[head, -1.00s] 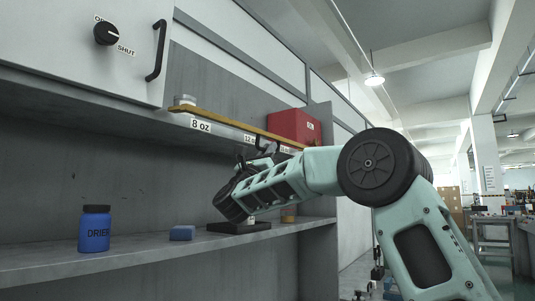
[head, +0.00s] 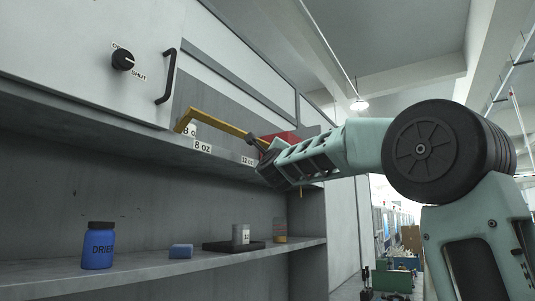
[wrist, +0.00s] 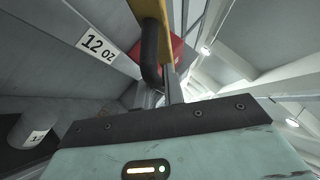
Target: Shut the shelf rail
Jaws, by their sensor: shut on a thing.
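The shelf rail (head: 215,122) is a yellow bar along the front of the upper shelf (head: 150,136). Its left end bends down to the shelf edge, and the long bar stands above that edge, in front of a white jar (head: 190,130). In the wrist view the rail (wrist: 164,14) runs away at the top, with a black curved handle (wrist: 150,50) on it. My gripper (head: 262,148) is at the right part of the rail, shut on this handle. The fingertips are mostly hidden by the wrist.
A red box (head: 283,139) stands behind my gripper. A white cabinet with a black handle (head: 168,78) and a knob (head: 123,60) is at upper left. The lower shelf (head: 140,279) holds a blue jar (head: 98,247), a blue block (head: 181,251) and a labelled can (head: 241,235) on a dark pad.

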